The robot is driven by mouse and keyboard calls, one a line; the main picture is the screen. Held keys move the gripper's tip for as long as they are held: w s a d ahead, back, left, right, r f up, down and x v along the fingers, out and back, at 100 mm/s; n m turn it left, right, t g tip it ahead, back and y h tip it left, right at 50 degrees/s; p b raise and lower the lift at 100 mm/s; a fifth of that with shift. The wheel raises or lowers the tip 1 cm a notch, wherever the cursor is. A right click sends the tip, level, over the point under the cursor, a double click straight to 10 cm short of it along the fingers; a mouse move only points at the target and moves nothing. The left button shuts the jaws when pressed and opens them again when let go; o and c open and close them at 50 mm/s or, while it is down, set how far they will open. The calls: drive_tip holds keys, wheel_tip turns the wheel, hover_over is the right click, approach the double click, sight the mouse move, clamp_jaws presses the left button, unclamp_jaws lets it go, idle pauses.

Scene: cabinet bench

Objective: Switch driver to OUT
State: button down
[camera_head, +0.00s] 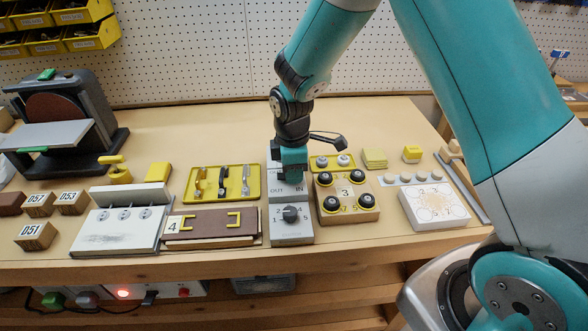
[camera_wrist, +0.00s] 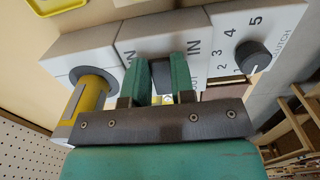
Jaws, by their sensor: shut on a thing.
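The driver is a light grey block (camera_head: 292,235) on the bench, with OUT and IN printed on its upper face and a dark numbered knob (camera_head: 291,214) below. The wrist view shows its face with IN and part of OUT beside my fingers, and the knob (camera_wrist: 252,56) labelled CLUTCH. My gripper (camera_head: 291,172) reaches down over the upper face. In the wrist view its green fingers (camera_wrist: 167,72) are closed on a dark switch piece (camera_wrist: 160,76) between them. The fingers hide most of the switch, so I cannot tell which position it is in.
A block with several black knobs (camera_head: 347,207) stands close on the right. A brown board with yellow handles (camera_head: 210,224) and a yellow tool tray (camera_head: 221,184) lie on the left. A yellow cylinder (camera_wrist: 91,92) shows in the wrist view. The bench's front strip (camera_head: 330,245) is clear.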

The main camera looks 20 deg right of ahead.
drive_tip(key=shift+a+r+g+h+p, duration=0.4)
drive_tip(key=shift+h+p, duration=0.6)
drive_tip(key=shift+p, duration=0.15)
drive_tip(key=shift+w+f+g+h+p, duration=0.15)
drive_tip(key=shift+g+h+p, duration=0.15)
drive_tip(key=shift+h+p, duration=0.65)
drive_tip(key=c, duration=1)
unclamp_jaws()
drive_tip(key=shift+o, duration=0.2)
drive_tip(key=v, duration=1.7)
drive_tip(key=shift+a+b, duration=0.3)
